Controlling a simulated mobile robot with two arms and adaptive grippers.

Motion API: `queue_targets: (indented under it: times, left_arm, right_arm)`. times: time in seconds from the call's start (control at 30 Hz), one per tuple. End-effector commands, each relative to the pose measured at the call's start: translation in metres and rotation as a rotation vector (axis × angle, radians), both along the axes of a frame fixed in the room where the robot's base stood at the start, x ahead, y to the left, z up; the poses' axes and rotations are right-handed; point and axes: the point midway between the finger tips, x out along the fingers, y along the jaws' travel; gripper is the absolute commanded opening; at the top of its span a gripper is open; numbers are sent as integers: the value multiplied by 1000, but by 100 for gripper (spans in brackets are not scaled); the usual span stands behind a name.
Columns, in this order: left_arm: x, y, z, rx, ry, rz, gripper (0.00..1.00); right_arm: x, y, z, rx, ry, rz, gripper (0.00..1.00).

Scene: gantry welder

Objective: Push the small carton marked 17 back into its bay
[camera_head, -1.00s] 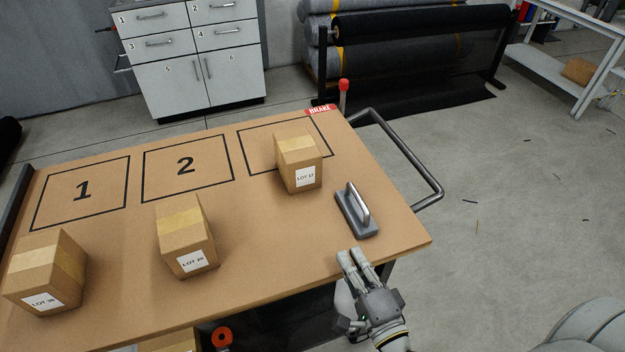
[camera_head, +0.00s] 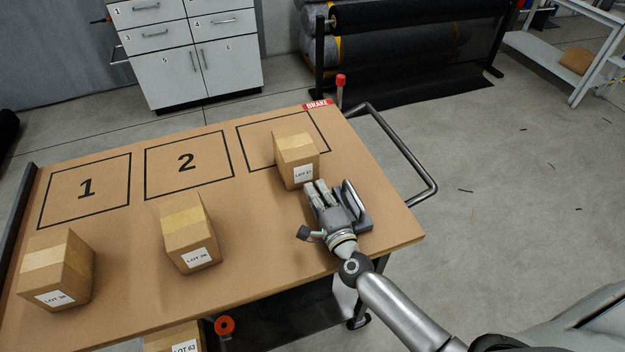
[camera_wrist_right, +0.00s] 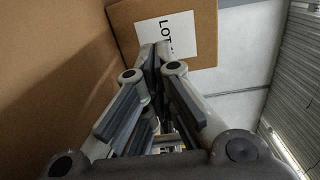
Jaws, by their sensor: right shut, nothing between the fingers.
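The small carton marked LOT 17 (camera_head: 297,156) stands upright on the cart top, partly over the front of the third outlined bay (camera_head: 262,126), whose number is hidden. Its label faces me. My right gripper (camera_head: 317,187) is shut and empty, its fingertips just in front of the carton's labelled face. In the right wrist view the shut fingertips (camera_wrist_right: 159,48) overlap the lower edge of the carton's label (camera_wrist_right: 168,36); I cannot tell whether they touch it. My left gripper is not in view.
A grey block with a metal handle (camera_head: 357,205) sits right beside my right gripper. Cartons LOT 20 (camera_head: 190,232) and LOT 36 (camera_head: 57,270) stand to the left. Bays 1 (camera_head: 86,189) and 2 (camera_head: 187,163) are empty. A red-topped brake lever (camera_head: 340,82) rises behind the far edge.

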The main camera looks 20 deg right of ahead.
Motion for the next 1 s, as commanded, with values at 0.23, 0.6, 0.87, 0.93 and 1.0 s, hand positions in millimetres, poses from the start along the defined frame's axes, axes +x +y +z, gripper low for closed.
queue_targets:
  times: [0.23, 0.6, 0.87, 0.93, 1.0]
  left_arm:
    - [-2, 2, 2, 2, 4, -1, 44]
    - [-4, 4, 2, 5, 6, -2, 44]
    - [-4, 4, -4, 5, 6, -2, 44]
    - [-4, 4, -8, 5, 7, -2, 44]
    - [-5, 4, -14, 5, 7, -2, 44]
  right_arm:
    - [25, 1, 0, -1, 1, -1, 0]
    - [30, 1, 0, -1, 1, 0, 0]
    - [51, 2, -1, 1, -2, -2, 0]
    - [68, 3, -2, 0, -3, -2, 0]
    - [85, 4, -2, 1, -4, -2, 0]
